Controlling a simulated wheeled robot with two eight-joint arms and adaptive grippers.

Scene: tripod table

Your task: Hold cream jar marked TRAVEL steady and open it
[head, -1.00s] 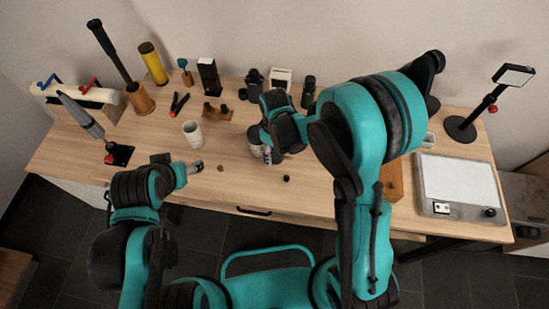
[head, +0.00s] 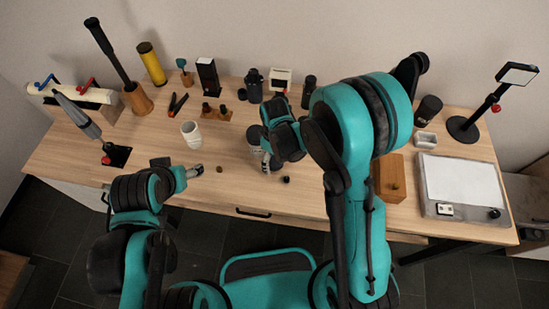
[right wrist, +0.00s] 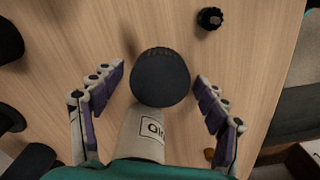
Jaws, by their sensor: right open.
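A jar (head: 254,144) with a dark top and pale body stands on the table, partly behind my right gripper (head: 267,158). In the right wrist view my right gripper (right wrist: 159,78) is open, with one finger on each side of the jar's round black lid (right wrist: 160,78) and visible gaps to both.
A white cup (head: 191,134) stands left of the jar. A small black knob-like piece (head: 286,180) and a small brown piece (head: 219,169) lie in front. Dark bottles and a wooden holder (head: 215,111) stand behind.

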